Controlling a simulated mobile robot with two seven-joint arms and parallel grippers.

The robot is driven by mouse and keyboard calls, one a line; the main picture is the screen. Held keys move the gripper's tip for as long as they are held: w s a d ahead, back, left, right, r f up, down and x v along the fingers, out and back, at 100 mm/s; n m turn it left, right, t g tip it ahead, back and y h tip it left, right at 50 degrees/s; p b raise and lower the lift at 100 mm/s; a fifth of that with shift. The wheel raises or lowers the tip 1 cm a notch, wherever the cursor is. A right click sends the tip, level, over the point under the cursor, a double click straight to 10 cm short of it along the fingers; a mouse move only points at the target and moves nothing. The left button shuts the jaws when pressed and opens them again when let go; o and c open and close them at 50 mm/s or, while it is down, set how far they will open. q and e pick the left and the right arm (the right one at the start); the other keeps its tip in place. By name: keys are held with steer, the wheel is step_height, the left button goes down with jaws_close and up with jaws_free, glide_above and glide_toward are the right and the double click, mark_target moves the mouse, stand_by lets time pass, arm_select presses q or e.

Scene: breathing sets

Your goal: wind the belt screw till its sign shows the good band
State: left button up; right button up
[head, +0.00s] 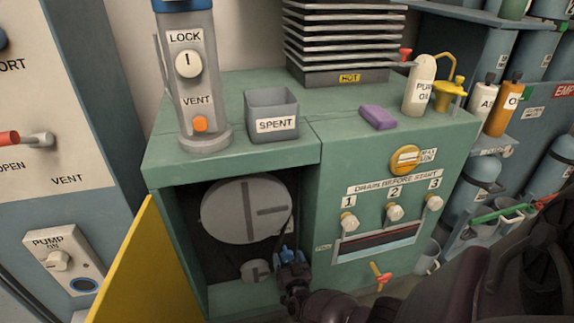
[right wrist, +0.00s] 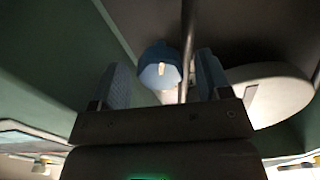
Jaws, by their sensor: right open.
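The open cabinet bay holds a large grey pulley wheel (head: 246,209) and a smaller wheel (head: 255,270) below it. A blue knob (right wrist: 159,68) with a pale mark, seemingly the belt screw's head, shows in the right wrist view. My right gripper (head: 290,254) is inside the bay, right of the small wheel. Its fingers (right wrist: 165,80) are open, one on each side of the knob, with gaps visible. I cannot make out whether they touch it. In the head view the gripper hides most of that spot. I cannot make out a sign with a good band. My left gripper is not in view.
A yellow door (head: 150,268) stands open left of the bay. The bay's right wall and a dark upright strip (right wrist: 188,45) are close to the fingers. Drain knobs (head: 349,222) and a red-handled valve (head: 380,278) are on the panel to the right.

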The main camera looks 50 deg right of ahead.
steer(key=shift+w, duration=0.15)
steer(key=c, duration=0.9)
steer(key=shift+n, duration=2.1)
steer(key=shift+d, duration=0.1)
steer(key=o, duration=0.9)
